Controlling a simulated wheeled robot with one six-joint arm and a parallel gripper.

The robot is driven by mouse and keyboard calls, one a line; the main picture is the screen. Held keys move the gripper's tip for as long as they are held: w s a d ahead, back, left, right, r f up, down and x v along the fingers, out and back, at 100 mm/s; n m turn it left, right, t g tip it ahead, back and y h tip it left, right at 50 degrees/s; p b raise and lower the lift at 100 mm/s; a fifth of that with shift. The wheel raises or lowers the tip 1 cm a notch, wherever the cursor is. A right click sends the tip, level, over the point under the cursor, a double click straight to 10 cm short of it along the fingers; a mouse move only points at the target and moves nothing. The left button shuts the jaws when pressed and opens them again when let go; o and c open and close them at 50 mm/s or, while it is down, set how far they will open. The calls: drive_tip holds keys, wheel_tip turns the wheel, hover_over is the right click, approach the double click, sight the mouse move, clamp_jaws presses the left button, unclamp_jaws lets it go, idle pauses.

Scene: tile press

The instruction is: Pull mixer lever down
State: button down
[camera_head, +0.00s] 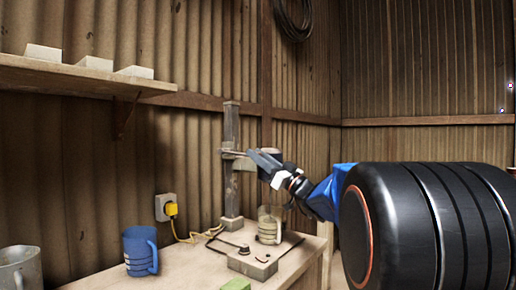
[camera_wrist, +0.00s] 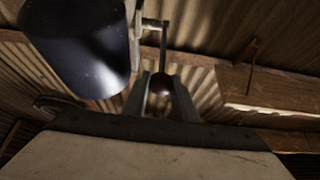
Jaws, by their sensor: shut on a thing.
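The mixer has an upright post (camera_head: 231,125) on a flat base, with a clamp partway up. In the wrist view, its dark rounded body (camera_wrist: 85,45) fills the upper left. The mixer lever (camera_wrist: 164,45) is a thin rod coming off a short side bar and ending in a dark red round knob (camera_wrist: 161,84). My gripper (camera_wrist: 162,92) has its two fingers on either side of this knob and is shut on it. In the head view my gripper (camera_head: 263,163) is beside the post at clamp height, hiding the lever and part of the mixer body.
A clear jug (camera_head: 268,228) stands on the mixer base, below my gripper. A blue mug (camera_head: 139,252) and a grey mug (camera_head: 17,268) stand to the left on the bench (camera_head: 190,278). A yellow plug (camera_head: 171,210) sits in the wall socket. A shelf (camera_head: 80,76) holds pale blocks.

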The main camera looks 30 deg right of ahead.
wheel_tip(320, 180, down, 8)
drive_tip(key=w, duration=0.2)
drive_tip(key=shift+w+a+f, duration=0.15)
drive_tip(key=shift+a, duration=0.25)
drive_tip(key=shift+f, duration=0.1)
drive_tip(key=c, duration=1.5)
unclamp_jaws()
drive_tip(key=shift+w, duration=0.1)
drive_tip(key=shift+o, duration=0.2)
